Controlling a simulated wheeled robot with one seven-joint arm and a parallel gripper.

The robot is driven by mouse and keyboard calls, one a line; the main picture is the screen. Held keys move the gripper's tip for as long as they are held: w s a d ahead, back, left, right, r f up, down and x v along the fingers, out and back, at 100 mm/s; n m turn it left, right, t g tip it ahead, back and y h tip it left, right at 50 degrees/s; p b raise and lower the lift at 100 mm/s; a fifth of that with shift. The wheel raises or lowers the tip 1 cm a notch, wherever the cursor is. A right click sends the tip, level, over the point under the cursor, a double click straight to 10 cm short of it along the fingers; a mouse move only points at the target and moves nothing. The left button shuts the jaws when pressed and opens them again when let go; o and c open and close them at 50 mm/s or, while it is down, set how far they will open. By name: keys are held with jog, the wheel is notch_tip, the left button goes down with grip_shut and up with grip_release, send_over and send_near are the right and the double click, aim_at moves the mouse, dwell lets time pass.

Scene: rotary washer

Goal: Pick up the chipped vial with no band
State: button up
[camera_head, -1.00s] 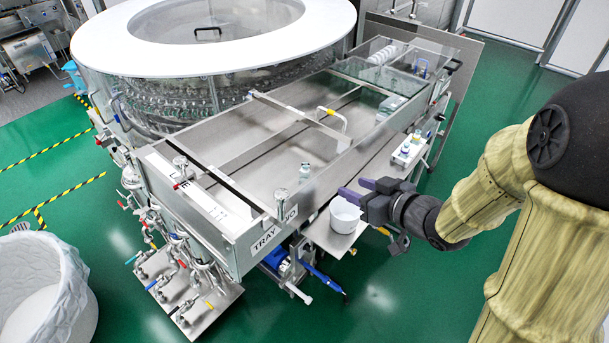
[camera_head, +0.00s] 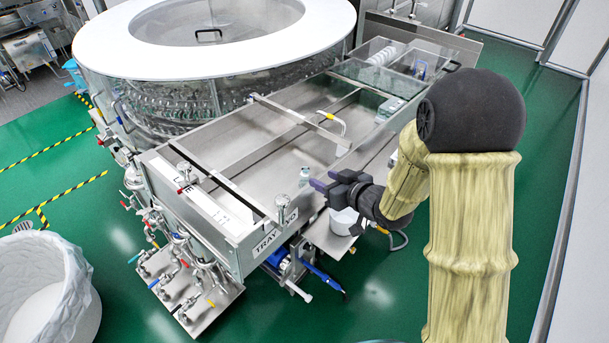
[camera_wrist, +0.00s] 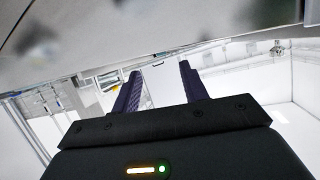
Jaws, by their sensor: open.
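A small pale vial (camera_head: 305,173) stands on the steel tray floor (camera_head: 270,168) of the washer, near the tray's right side. It is too small to tell whether it is chipped or has a band. My gripper (camera_head: 322,186), with dark purple fingers, is just right of and slightly below the vial in the head view, at the tray's right side wall, apart from the vial. In the wrist view, my gripper (camera_wrist: 158,72) has its two fingers spread with nothing between them. No vial can be made out in that view.
A white tub (camera_head: 343,221) sits below my gripper, beside the tray. A metal crossbar (camera_head: 297,118) with a yellow-ended handle spans the tray. The tray's side wall (camera_head: 312,196) stands close to my fingers. The round glass washer (camera_head: 205,85) is behind.

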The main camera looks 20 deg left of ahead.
aim_at(307, 170)
jog(key=shift+w+a+f, duration=0.3)
jog(key=shift+w+a, duration=0.1)
jog(key=shift+a, duration=0.15)
jog(key=p+x, duration=0.3)
jog(key=x, duration=0.1)
jog(key=shift+w+a+r+p, duration=0.1)
jog(key=shift+w+a+p, duration=0.2)
jog(key=shift+a+p, duration=0.1)
jog(key=shift+w+a+f, duration=0.1)
jog(key=shift+a+f, duration=0.05)
jog(key=shift+f, duration=0.05)
grip_shut()
